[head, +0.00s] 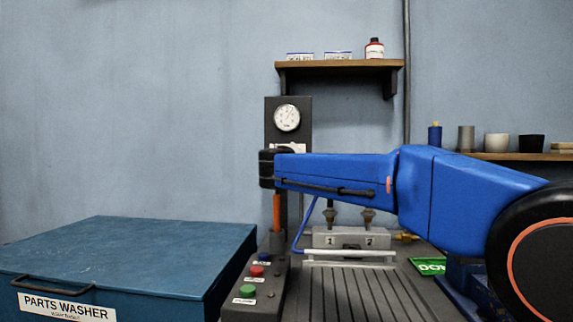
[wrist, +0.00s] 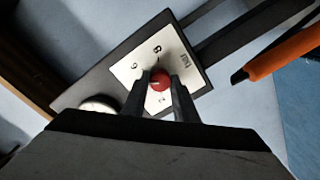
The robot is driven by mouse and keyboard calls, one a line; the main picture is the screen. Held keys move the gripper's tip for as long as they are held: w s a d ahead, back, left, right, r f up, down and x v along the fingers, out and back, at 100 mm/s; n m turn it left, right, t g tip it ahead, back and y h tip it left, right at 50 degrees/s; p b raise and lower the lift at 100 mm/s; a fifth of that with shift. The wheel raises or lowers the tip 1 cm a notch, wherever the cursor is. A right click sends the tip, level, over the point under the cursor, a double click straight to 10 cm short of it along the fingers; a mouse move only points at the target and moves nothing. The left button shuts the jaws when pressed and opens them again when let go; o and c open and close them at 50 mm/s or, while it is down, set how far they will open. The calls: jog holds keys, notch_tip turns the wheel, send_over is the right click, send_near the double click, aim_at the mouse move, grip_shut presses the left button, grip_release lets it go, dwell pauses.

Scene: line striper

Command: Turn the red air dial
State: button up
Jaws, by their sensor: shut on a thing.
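The red air dial (wrist: 160,79) shows in the wrist view, on a white plate (wrist: 134,66) with numbers around it. My gripper (wrist: 161,88) has one finger on each side of the dial and is shut on it. A pointer mark shows on the dial's left edge. In the head view, my blue arm reaches left to the dark post (head: 273,107), and its dark end hides the dial and my fingers. A round white gauge (head: 287,118) sits on the post above; it also shows in the wrist view (wrist: 99,104).
An orange handle (head: 276,212) stands below my wrist. Red (head: 257,271) and green (head: 247,291) buttons are on the front console. A blue parts washer (head: 120,260) is at left. A wooden shelf (head: 340,64) is above my arm.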

jog(key=m, duration=0.4)
jog(key=shift+f+m, duration=0.2)
jog(key=shift+m, duration=0.2)
dwell(0.4)
jog(key=o, duration=1.1)
jog(key=shift+c, duration=0.2)
jog(key=shift+r, duration=0.1)
jog(key=s, duration=1.7)
jog(key=shift+s, duration=0.2)
